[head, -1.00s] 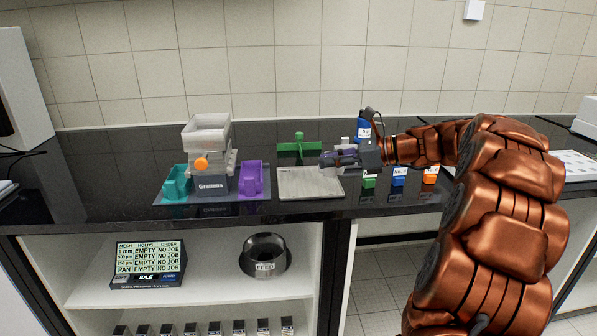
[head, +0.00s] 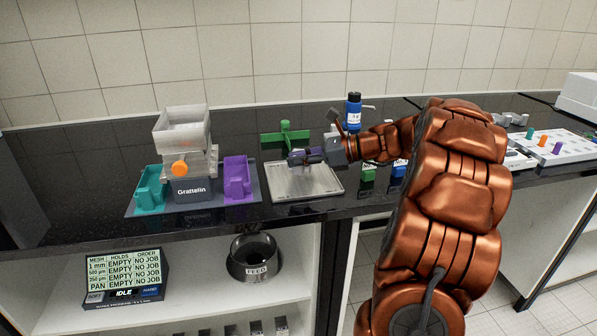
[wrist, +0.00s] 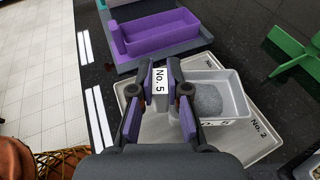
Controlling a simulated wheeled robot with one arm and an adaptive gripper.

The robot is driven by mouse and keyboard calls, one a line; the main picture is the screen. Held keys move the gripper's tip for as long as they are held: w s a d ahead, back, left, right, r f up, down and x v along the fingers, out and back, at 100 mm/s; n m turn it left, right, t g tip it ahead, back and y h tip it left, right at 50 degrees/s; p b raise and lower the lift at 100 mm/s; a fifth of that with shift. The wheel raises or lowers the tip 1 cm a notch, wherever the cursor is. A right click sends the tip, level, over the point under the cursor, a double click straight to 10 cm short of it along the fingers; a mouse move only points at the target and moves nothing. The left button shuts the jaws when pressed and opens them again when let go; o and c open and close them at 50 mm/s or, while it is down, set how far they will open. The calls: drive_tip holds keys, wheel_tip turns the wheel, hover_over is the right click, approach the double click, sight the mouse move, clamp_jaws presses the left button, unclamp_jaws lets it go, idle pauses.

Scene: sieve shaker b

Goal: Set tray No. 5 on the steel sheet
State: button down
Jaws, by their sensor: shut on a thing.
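My gripper (wrist: 160,88) is shut on the end tab of tray No. 5, whose white label (wrist: 160,80) shows between the purple-padded fingers. Tray No. 5 (wrist: 238,95) is a small pale tray with grey granular material in it, to the right of the fingers in the wrist view. The steel sheet (wrist: 150,132) lies under it, with "No. 2" printed near one edge. I cannot tell whether the tray touches the sheet. In the head view my gripper (head: 298,158) is over the back part of the steel sheet (head: 305,187), and the tray is not clearly visible.
The Grattelin shaker (head: 190,189) stands left, between a teal holder (head: 150,190) and a purple holder (head: 237,180). A green cross-shaped stand (head: 285,137) is behind the sheet. A blue bottle (head: 353,112) and green and blue blocks are right. The counter's front edge is close.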

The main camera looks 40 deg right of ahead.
sight(304, 170)
drive_tip(key=shift+f, duration=1.75)
drive_tip(key=shift+f, duration=0.1)
drive_tip(key=c, duration=1.2)
unclamp_jaws()
drive_tip(key=shift+o, duration=0.2)
drive_tip(key=v, duration=1.2)
drive_tip(key=shift+a, duration=0.1)
